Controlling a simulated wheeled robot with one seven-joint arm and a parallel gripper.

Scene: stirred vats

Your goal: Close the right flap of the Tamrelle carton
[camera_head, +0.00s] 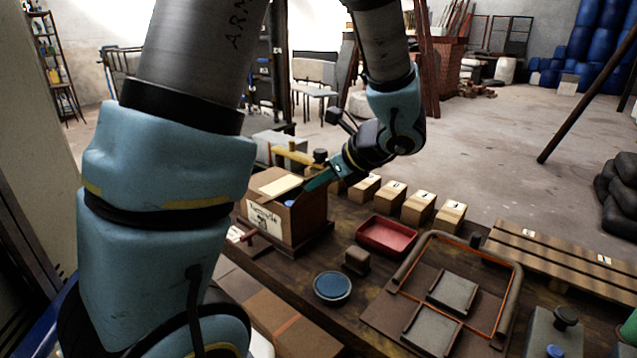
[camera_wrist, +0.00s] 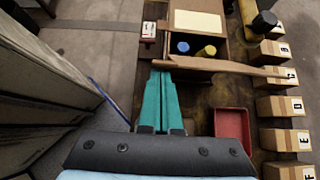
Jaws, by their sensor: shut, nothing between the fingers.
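The Tamrelle carton (camera_head: 262,222) is an open-topped brown box with a printed label on its front, standing on the bench. A flap with a pale panel (camera_head: 279,185) lies over part of its top; this panel also shows in the wrist view (camera_wrist: 198,22). Inside are a blue-topped item (camera_wrist: 183,47) and a yellow-topped item (camera_wrist: 207,52). A narrow brown flap (camera_wrist: 225,67) runs along the carton's near edge in the wrist view, seen nearly edge-on. My gripper (camera_head: 308,187) is shut and empty, its teal fingertips (camera_wrist: 163,66) at this flap's left end. I cannot tell whether they touch.
Several small lettered boxes (camera_head: 420,207) stand in a row behind a red tray (camera_head: 386,236), right of the carton. A yellow object (camera_wrist: 262,22) lies near the carton. A blue round lid (camera_head: 332,286) and a wire-framed board (camera_head: 440,300) are nearer.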

